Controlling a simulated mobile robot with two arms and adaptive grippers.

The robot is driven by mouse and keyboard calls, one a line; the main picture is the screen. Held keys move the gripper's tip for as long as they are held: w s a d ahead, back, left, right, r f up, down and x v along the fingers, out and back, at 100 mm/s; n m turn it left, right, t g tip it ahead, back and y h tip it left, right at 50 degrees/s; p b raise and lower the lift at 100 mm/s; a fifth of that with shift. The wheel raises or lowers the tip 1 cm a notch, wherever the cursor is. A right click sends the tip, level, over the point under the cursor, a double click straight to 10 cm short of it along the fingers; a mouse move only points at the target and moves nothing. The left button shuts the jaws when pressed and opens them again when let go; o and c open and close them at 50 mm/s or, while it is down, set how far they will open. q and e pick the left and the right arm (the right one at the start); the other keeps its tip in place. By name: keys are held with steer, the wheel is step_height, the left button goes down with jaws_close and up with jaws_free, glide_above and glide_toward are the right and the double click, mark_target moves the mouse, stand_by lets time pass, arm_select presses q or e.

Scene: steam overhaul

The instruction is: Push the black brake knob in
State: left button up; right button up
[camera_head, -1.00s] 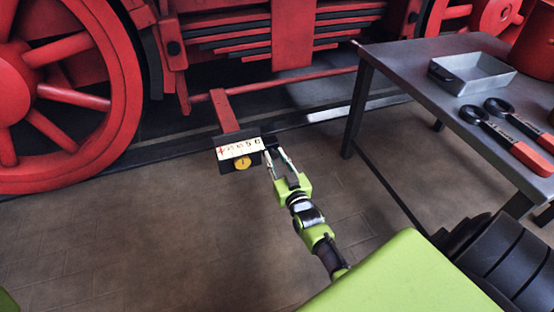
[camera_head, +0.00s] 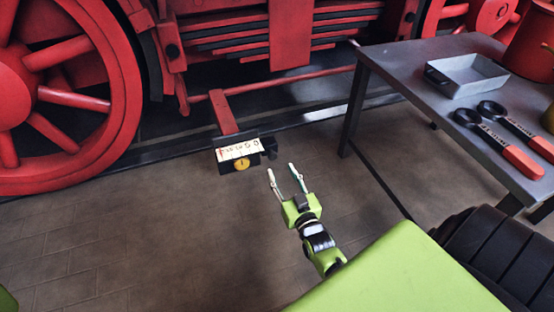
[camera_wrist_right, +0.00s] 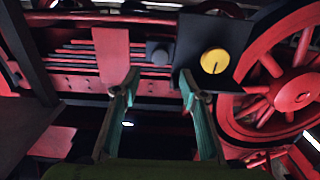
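The black brake knob (camera_head: 270,148) shows at the right end of a small dark box (camera_head: 227,165) with a white scale strip (camera_head: 238,149) and a yellow dial (camera_head: 242,164). In the right wrist view the round dark knob (camera_wrist_right: 158,52) appears ahead, between and beyond the fingertips. The yellow dial (camera_wrist_right: 214,61) is right of it. My right gripper (camera_head: 281,170) is open and empty, just below and right of the knob in the head view, with a visible gap. Its two fingers (camera_wrist_right: 160,76) are spread. How far the knob sticks out is hard to tell. My left gripper is not seen.
A red locomotive wheel (camera_head: 70,95) and frame stand behind the box. A grey table (camera_head: 400,70) at right bears a metal tray (camera_head: 465,84), two red-handled tools (camera_head: 520,160) and a red container (camera_head: 535,50). The floor (camera_head: 150,240) at left is clear.

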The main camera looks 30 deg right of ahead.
steer(key=s+a+n+g+y+p, duration=0.1)
steer(key=s+a+p, duration=0.5)
steer(key=p, duration=0.8)
steer(key=s+a+n+g+y+p, duration=0.2)
steer(key=s+a+g+p, duration=0.4)
steer(key=s+p, duration=0.6)
steer(key=shift+s+a+r+y+p, duration=0.25)
steer(key=shift+s+a+y+p, duration=0.1)
steer(key=shift+a+y+p, duration=0.45)
steer(key=shift+d, duration=0.15)
